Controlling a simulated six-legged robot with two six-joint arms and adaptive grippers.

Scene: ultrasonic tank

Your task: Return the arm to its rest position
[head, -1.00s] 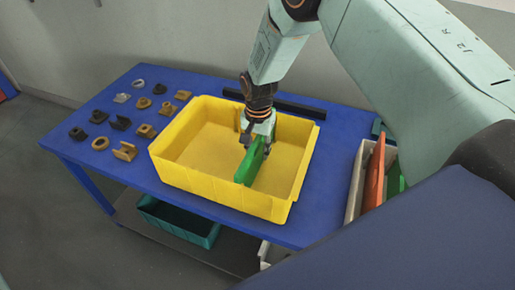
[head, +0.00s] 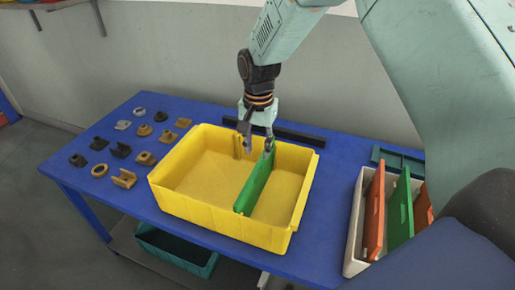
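My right gripper (head: 256,146) hangs above the far part of the yellow bin (head: 222,212), its fingers apart and nothing between them. A green divider (head: 256,185) stands upright across the inside of the yellow bin, just below and to the right of the fingers. The gripper appears clear of the divider, though its right finger overlaps the divider's far top end in the picture. My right arm reaches in from the upper right. My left gripper is not in the head view.
The bin stands on a blue table (head: 130,178). Several small brown, black and grey parts (head: 120,150) lie at left. A white box (head: 355,225) with orange and green dividers stands at right. A black bar (head: 300,137) lies behind the bin. A teal bin (head: 175,252) sits below.

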